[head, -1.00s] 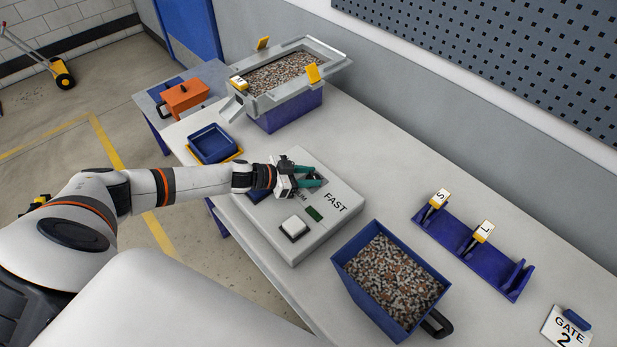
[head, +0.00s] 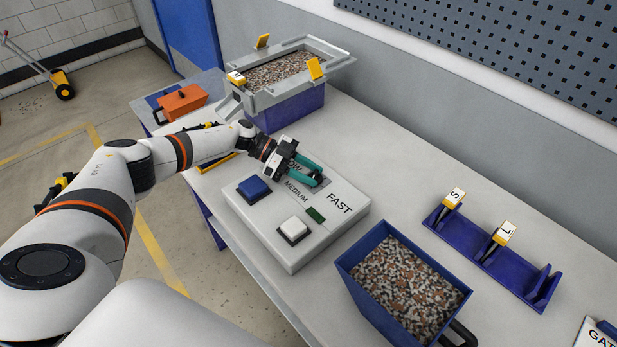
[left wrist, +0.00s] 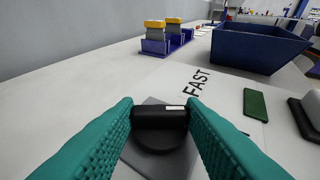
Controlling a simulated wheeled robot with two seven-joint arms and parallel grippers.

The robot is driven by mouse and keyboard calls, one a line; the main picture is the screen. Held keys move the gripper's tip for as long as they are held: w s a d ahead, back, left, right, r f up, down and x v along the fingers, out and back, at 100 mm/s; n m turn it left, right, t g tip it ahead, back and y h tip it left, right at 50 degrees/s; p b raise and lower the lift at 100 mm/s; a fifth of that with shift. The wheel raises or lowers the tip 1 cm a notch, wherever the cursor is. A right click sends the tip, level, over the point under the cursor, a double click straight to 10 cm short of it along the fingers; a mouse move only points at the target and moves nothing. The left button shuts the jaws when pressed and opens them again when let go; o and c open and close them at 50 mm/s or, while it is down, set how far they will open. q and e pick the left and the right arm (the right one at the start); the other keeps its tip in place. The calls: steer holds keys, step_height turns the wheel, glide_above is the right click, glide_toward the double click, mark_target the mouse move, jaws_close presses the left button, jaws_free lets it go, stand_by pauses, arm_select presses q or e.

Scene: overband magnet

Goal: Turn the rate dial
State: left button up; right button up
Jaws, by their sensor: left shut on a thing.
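The rate dial (left wrist: 158,125) is a black round knob with a raised grip bar and a short white mark, seen in the left wrist view. It sits on a grey plate on the control box (head: 262,232), whose labels FAST, MEDIUM and a partly covered one ending in "OW" show in the head view. My left gripper (head: 318,174) has teal fingers. In the left wrist view the left gripper (left wrist: 160,116) is shut on the dial's bar, one finger on each side. In the head view the fingers mostly hide the dial. My right gripper is out of view.
The box also has a blue button (head: 254,188), a white button (head: 293,229) and a green window (head: 316,214). A blue bin of gravel (head: 367,302) stands close in front. A purple rack (head: 492,262) holds tagged items at right. A gravel-filled tray (head: 322,52) stands behind.

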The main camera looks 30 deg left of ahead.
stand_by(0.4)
arm_select(q)
steer(key=o, duration=1)
steer(key=b+v, duration=0.2)
steer(key=v, duration=0.9)
steer(key=shift+w+a+b, duration=0.1)
steer(key=shift+w+b, duration=0.05)
steer(key=shift+b, duration=0.2)
steer(key=shift+a+r, duration=0.25)
steer(key=shift+a, duration=0.15)
